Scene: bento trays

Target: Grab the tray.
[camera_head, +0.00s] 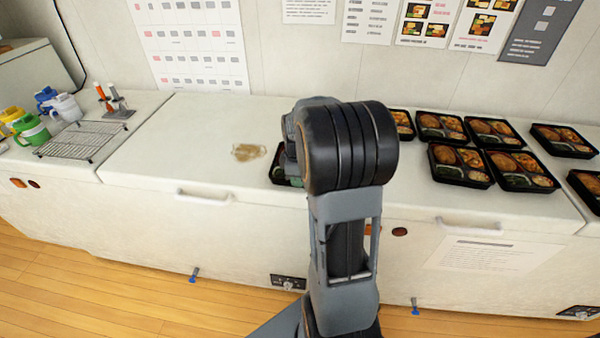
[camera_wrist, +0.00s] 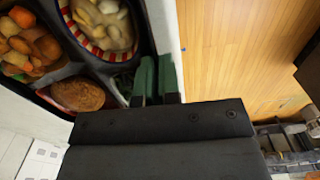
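The tray is a black bento box with several compartments of food. In the head view only a small part of this tray (camera_head: 276,173) shows on the white counter, left of my arm; my arm hides the rest. In the wrist view the tray (camera_wrist: 152,42) fills the upper left, with a browned patty, orange chunks and a striped cup of pale food. My gripper (camera_wrist: 157,80) has green fingertips close together at the tray's near edge. The black rim runs into the narrow gap between them, and they look closed on it.
Several other filled trays (camera_head: 459,165) stand on the counter (camera_head: 400,205) at right. A beige crumpled item (camera_head: 248,152) lies left of my arm. The counter's left middle is mostly clear.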

